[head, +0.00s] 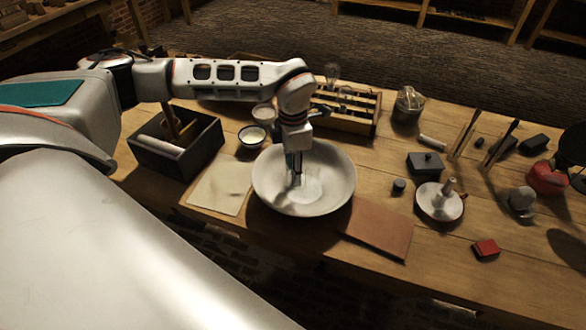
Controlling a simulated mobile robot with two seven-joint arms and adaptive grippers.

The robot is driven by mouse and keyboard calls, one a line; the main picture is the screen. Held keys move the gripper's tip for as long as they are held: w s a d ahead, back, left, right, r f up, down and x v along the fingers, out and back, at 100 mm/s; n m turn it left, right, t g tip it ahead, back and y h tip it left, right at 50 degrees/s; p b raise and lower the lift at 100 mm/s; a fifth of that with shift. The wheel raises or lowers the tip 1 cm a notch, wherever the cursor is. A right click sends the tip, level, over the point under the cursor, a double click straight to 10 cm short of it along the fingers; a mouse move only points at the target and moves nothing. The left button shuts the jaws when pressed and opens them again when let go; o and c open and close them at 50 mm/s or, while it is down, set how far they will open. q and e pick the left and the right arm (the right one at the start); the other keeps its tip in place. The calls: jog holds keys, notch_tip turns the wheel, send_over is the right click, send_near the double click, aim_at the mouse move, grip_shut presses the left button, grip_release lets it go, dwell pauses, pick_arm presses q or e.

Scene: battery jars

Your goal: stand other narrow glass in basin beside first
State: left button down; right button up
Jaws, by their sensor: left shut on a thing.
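The wide white basin (335,196) stands on the wooden table in the middle of the head view. My left gripper (294,166) points down into it, left of its centre. It is shut on a narrow glass (297,183), faint and clear, low over the basin floor. I cannot tell whether the glass touches the floor. Pale streaks in the basin right of the gripper may be another clear glass, but I cannot make it out surely. My right gripper is not in view.
A dark divided box (205,150) stands left and a wooden rack (345,126) behind. A cream sheet (218,188) and brown mat (380,229) flank the basin. A small bowl (251,137), a glass jar (408,106) and a white candleholder dish (432,208) stand around it.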

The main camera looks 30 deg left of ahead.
pick_arm(q)
jog(key=shift+f, duration=0.35)
jog(key=c, duration=1.4)
grip_release()
notch_tip(320, 180, up, 12)
jog(key=shift+r, duration=0.1)
jog(key=shift+s, duration=0.1)
